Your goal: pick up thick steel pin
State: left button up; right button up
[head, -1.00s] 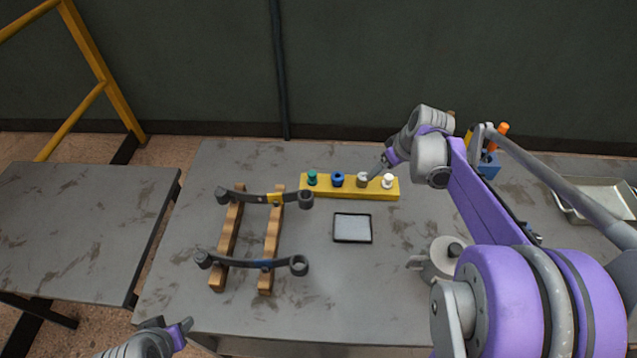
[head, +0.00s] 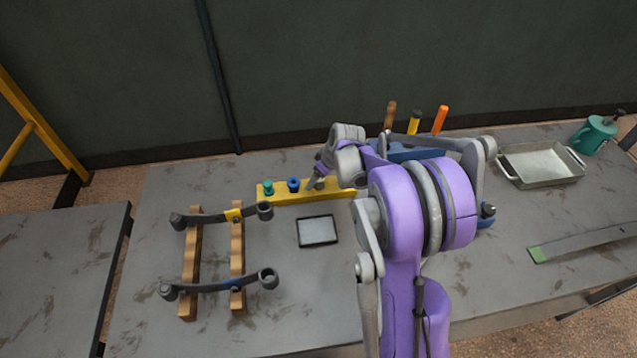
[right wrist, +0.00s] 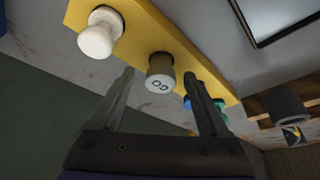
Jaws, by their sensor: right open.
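The thick steel pin is most likely the grey-brown cylinder (right wrist: 160,77) standing in the yellow block (right wrist: 158,22); its end face carries dark marks. In the right wrist view it appears between the two fingers of my right gripper (right wrist: 159,74), which is open with a gap on each side. I cannot tell how deep the fingers reach. In the head view my right gripper (head: 314,182) is at the yellow block (head: 285,197), partly hiding the pin. My left gripper is not in view.
A white knob (right wrist: 96,34) stands beside the pin; blue (head: 293,185) and teal (head: 268,188) ones stand on the other side. A flat dark-framed pad (head: 317,231) lies in front. Two dark leaf springs (head: 203,218) rest on wooden bars (head: 190,258). A metal tray (head: 540,166) is at right.

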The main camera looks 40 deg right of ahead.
jog(key=shift+w+f, duration=0.15)
jog(key=shift+f, duration=0.25)
jog(key=shift+c, duration=0.3)
